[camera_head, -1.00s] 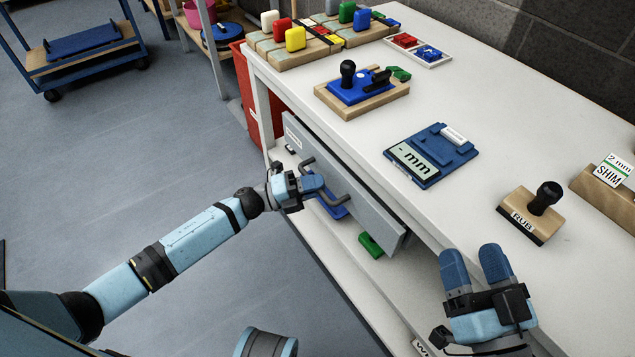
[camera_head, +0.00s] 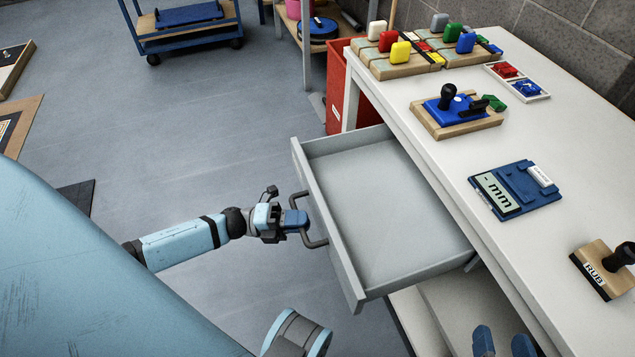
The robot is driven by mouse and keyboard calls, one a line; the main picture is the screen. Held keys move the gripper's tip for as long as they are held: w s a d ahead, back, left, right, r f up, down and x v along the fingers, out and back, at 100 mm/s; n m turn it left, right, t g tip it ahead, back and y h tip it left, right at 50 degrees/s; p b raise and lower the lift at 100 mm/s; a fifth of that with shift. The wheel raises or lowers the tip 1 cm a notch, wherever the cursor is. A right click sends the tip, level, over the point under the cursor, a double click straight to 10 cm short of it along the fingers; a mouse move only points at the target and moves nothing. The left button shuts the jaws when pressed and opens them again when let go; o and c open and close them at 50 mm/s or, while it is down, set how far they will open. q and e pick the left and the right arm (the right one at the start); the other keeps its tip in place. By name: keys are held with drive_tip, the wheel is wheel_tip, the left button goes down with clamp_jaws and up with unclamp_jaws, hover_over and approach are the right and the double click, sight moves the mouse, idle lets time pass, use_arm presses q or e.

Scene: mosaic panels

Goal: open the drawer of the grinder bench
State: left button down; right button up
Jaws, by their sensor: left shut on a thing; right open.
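The grey drawer (camera_head: 385,215) of the white grinder bench (camera_head: 455,148) is pulled well out, and its inside looks empty. Its front panel carries a dark bar handle (camera_head: 318,241). My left gripper (camera_head: 296,220) is shut on the handle, with its blue fingers around the bar. My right gripper (camera_head: 503,343) shows only its two blue fingertips at the bottom edge, spread apart and empty, beside the front of the bench. The rest of it is out of the frame.
On the bench top are a blue gauge marked mm (camera_head: 515,188), a RUB block (camera_head: 603,270), a blue tool on a wooden base (camera_head: 456,112) and several coloured blocks. A red bin (camera_head: 347,92) stands by the bench's far leg.

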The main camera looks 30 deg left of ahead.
use_arm(q)
drive_tip(key=shift+s+a, duration=0.25)
drive_tip(key=shift+s, duration=0.05)
use_arm(e)
drive_tip(key=shift+s+f, duration=0.1)
drive_tip(key=shift+f, duration=0.15)
use_arm(q)
drive_tip(key=c, duration=1.1)
unclamp_jaws()
drive_tip(key=shift+c, duration=0.2)
drive_tip(key=shift+a, duration=0.1)
use_arm(e)
drive_tip(key=shift+r, duration=0.15)
use_arm(q)
drive_tip(key=p+v, duration=0.1)
drive_tip(key=v, duration=1.2)
drive_tip(key=shift+s+a, duration=0.25)
use_arm(e)
drive_tip(key=shift+s+d+f+g+h, duration=0.25)
drive_tip(key=shift+f+g, duration=0.1)
drive_tip(key=shift+f, duration=0.2)
drive_tip(key=shift+s+d+f+g+h, duration=0.15)
drive_tip(key=shift+s+d+f+g, duration=0.15)
drive_tip(key=shift+f, duration=0.25)
